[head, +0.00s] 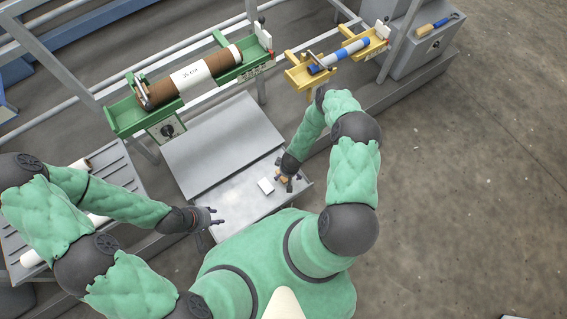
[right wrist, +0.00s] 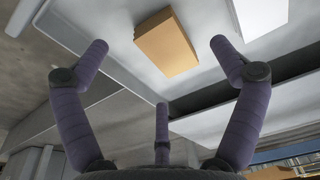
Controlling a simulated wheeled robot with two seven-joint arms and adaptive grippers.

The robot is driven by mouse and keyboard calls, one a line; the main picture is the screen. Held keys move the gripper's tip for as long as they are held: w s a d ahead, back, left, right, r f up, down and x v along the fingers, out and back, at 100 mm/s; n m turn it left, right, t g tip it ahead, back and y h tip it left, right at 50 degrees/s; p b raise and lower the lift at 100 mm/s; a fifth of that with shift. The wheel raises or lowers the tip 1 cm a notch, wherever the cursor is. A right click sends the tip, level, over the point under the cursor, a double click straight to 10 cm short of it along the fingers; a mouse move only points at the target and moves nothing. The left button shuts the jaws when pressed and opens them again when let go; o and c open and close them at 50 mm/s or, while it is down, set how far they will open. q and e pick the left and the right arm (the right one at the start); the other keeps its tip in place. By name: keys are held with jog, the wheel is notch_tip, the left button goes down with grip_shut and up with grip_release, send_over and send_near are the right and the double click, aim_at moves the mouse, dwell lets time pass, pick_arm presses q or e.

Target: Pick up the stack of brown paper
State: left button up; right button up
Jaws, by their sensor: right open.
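The stack of brown paper (right wrist: 166,43) is a small tan block lying on the grey table, between and beyond my right gripper's spread fingers in the right wrist view. In the head view the brown stack (head: 281,178) is mostly hidden under my right gripper (head: 287,181). That gripper is open, its fingers apart, and holds nothing. A white stack (head: 266,186) lies just left of the brown one; it also shows in the right wrist view (right wrist: 262,14). My left gripper (head: 213,216) is at the table's left edge, fingers apart and empty.
The grey table (head: 237,205) has clear room left of the stacks. A sloped grey panel (head: 220,140) rises behind it. A slatted rack (head: 115,170) stands at left.

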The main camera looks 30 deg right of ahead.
jog(key=f, duration=0.1)
jog(key=w+f+b, duration=0.1)
jog(key=f, duration=0.1)
jog(key=f+b, duration=0.1)
jog(key=shift+w+d+f, duration=0.1)
jog(key=shift+w+f, duration=0.05)
jog(key=shift+w, duration=0.1)
jog(key=c, duration=1.1)
jog(key=shift+o, duration=0.2)
